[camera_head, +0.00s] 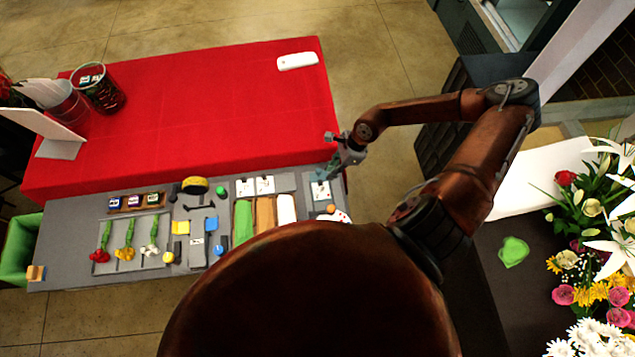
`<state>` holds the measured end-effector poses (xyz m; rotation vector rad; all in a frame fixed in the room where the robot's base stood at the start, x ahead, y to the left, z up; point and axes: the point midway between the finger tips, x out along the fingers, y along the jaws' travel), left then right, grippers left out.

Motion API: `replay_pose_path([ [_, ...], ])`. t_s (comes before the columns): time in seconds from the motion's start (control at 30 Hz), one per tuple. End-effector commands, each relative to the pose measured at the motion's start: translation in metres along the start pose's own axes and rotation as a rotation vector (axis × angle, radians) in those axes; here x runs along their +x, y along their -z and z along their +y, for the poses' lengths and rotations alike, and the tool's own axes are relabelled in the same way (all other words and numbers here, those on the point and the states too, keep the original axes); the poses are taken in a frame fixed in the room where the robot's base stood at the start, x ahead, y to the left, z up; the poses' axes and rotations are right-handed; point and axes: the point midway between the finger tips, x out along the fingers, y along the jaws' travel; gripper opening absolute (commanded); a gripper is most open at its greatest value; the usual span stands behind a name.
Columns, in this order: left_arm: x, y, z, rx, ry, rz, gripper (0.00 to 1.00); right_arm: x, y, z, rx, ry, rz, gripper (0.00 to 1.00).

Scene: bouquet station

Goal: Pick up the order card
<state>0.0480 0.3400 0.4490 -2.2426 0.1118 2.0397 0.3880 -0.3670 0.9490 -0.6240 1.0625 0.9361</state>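Several small white cards with printed marks lie along the back of the grey workbench (90,240). Two are side by side, a left card (245,187) and a right card (265,185). Another white card (320,191) lies at the bench's right end. I cannot read which is the order card. My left gripper is not in view.
A red-covered table (200,110) stands behind the bench, with a white object (297,61) at its far right. Flowers (125,252), green, tan and white strips (264,217), a tape roll (195,185) and small tools crowd the bench. Bouquets (600,220) stand at right.

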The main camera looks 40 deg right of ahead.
Motion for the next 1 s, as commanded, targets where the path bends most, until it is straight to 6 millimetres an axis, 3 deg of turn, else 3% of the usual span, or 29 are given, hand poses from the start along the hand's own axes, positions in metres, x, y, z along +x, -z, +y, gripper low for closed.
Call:
replay_pose_path([
  [0.5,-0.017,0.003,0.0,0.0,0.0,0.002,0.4,0.06,-0.004,0.001,-0.003,-0.002,-0.001,0.16],
  [0.77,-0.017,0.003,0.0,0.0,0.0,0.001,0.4,0.063,-0.003,0.001,-0.002,0.0,-0.001,0.16],
  [1.0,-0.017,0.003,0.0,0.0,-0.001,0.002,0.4,0.062,-0.003,0.001,-0.001,0.0,-0.001,0.0],
])
